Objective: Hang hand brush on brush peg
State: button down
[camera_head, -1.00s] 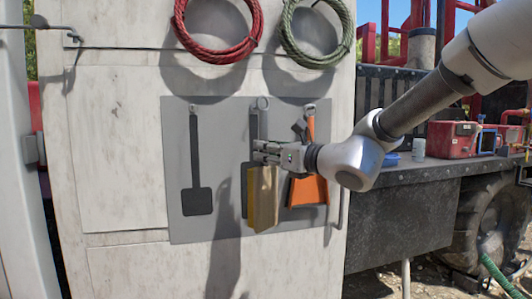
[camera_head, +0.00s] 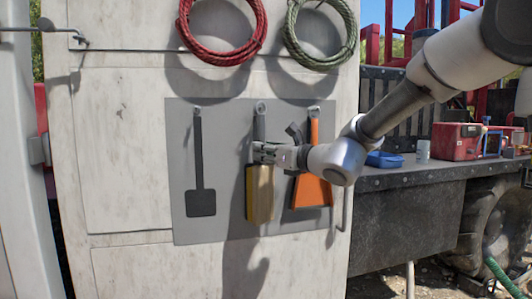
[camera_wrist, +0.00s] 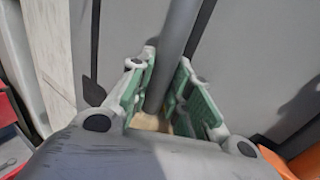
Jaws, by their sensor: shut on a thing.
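The hand brush has a tan bristle head (camera_head: 260,195) and a grey handle that runs up from it. My gripper (camera_head: 262,153) is shut on the handle just above the head. In the wrist view the grey handle (camera_wrist: 178,45) passes between the green finger pads of my gripper (camera_wrist: 163,95). The brush hangs upright in front of the middle dark silhouette on the grey board (camera_head: 180,228). The handle's top end is at the middle brush peg (camera_head: 260,107). I cannot tell whether its hole is around the peg or only in front of it.
A dark silhouette (camera_head: 200,203) with its own peg is on the left of the board. An orange tool (camera_head: 312,190) hangs close to the right of my gripper. A red coil (camera_head: 182,25) and a green coil (camera_head: 290,40) hang above. A truck bed with a red box (camera_head: 455,140) is at right.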

jog(key=shift+w+a, duration=0.15)
jog(key=shift+w, duration=0.4)
jog(key=shift+w+a+f, duration=0.15)
jog(key=shift+w+f, duration=0.4)
jog(key=c, duration=1.2)
grip_release()
jog(key=shift+f, duration=0.1)
jog(key=shift+c, duration=0.2)
